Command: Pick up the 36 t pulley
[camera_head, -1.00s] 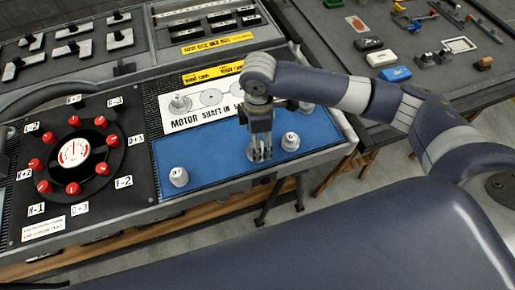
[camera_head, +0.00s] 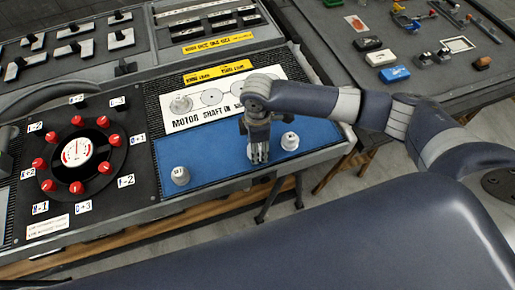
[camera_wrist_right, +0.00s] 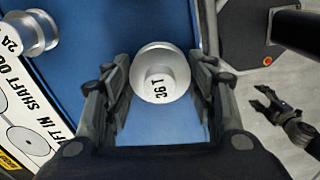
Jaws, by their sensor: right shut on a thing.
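The 36 T pulley (camera_wrist_right: 160,84) is a silver disc with a raised hub marked "36 T". In the right wrist view it sits between the two fingers of my right gripper (camera_wrist_right: 160,95), which is shut on it, over the blue mat (camera_wrist_right: 176,127). In the head view my right gripper (camera_head: 259,155) points down at the mat (camera_head: 220,158) and mostly hides the pulley. Whether the pulley touches the mat is unclear. My left gripper (camera_wrist_right: 264,103) shows at the right of the wrist view, empty, fingers apart; it is outside the head view.
A dial panel with red knobs (camera_head: 77,153) lies left. A second table (camera_head: 345,55) stands behind right.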

